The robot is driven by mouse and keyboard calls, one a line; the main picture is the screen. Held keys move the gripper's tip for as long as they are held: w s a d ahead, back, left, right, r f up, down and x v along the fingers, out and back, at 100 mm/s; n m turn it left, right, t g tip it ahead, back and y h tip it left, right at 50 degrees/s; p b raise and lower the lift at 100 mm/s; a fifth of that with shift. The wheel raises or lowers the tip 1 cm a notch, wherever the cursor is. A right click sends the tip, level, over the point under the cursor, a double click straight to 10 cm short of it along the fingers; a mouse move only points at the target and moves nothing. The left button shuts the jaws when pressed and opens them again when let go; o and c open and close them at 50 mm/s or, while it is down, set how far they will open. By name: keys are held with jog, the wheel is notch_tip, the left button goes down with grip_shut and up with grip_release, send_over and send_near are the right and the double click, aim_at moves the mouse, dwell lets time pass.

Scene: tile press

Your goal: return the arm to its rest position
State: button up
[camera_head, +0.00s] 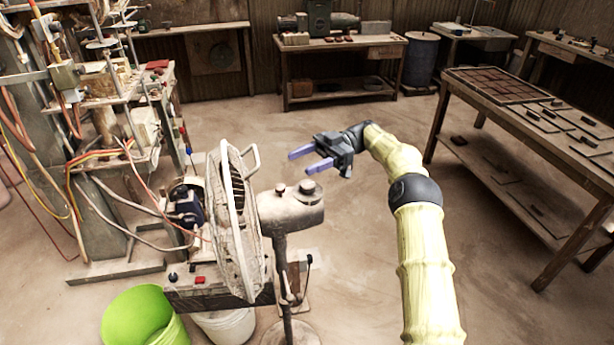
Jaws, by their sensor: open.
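My gripper (309,159) is in the middle of the head camera view, at the end of my pale yellow arm (424,262). The arm rises from the bottom edge and bends to the left near the top. Its two blue-violet fingers point left and stand apart with nothing between them. The gripper appears in the air over bare floor, above and to the right of the fan's cage in the picture. No object touches it that I can see.
A dusty standing fan (240,225) is close on the left. Beyond it stands a press machine (100,130) with hoses. A green bucket (140,315) and a white bucket (228,326) are below. A tile table (478,108) is at right, a workbench (345,50) behind. Floor between is clear.

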notch_tip(320, 180, up, 2)
jog(key=shift+r, duration=0.1)
